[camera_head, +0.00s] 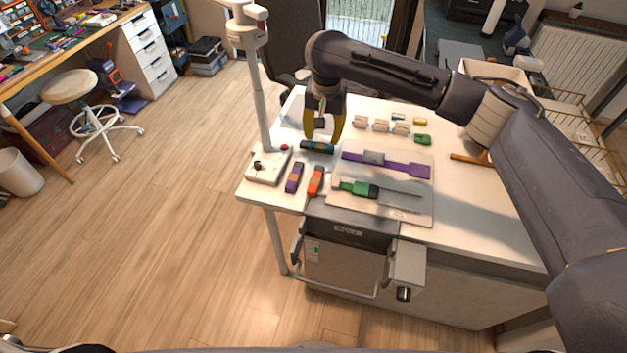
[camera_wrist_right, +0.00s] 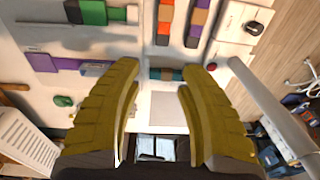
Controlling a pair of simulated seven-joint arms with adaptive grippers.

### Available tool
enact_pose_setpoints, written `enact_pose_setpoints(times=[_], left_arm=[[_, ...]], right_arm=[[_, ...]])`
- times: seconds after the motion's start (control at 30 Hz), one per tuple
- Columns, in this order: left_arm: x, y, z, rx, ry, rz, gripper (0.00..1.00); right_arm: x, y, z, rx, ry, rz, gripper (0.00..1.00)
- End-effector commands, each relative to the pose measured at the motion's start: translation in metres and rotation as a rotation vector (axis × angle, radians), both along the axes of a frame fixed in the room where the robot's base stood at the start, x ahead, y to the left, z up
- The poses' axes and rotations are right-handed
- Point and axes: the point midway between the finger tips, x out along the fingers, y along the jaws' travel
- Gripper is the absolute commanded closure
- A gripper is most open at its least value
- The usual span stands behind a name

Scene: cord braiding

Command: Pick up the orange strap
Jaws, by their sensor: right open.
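The orange strap, a short orange piece with a dark section (camera_head: 316,181), lies on the white table near its front left edge. It also shows at the top middle of the right wrist view (camera_wrist_right: 163,22). My right gripper (camera_head: 325,136), with yellow fingers, points down above the table, behind the orange strap and apart from it. Its fingers are spread and hold nothing. In the wrist view the open fingers (camera_wrist_right: 158,72) frame a teal and brown roll (camera_wrist_right: 166,74); I cannot tell the height gap. My left gripper is not in view.
A purple and orange piece (camera_head: 294,177) lies just left of the orange strap. A green-handled tool (camera_head: 360,188) and a purple strap (camera_head: 400,168) lie to the right. A pole on a white base (camera_head: 267,165) stands at the left edge. Small clips (camera_head: 381,125) sit farther back.

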Motion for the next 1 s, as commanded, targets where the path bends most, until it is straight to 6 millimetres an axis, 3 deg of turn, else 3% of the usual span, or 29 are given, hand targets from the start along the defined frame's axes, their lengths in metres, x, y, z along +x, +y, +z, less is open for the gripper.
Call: enact_pose_setpoints(times=[0.1, 0.27, 0.8, 1.0], left_arm=[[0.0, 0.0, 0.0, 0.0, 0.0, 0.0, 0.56], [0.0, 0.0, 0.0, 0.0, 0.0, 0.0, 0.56], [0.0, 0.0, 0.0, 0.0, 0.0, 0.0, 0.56], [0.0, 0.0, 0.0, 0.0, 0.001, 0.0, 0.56]], right_arm=[[-0.017, 0.011, -0.002, -0.012, 0.049, 0.001, 0.6], [-0.026, 0.016, -0.011, -0.017, 0.075, 0.0, 0.6], [-0.026, 0.016, -0.098, -0.016, 0.077, 0.0, 0.6], [-0.025, 0.016, -0.118, -0.017, 0.074, -0.001, 0.6]])
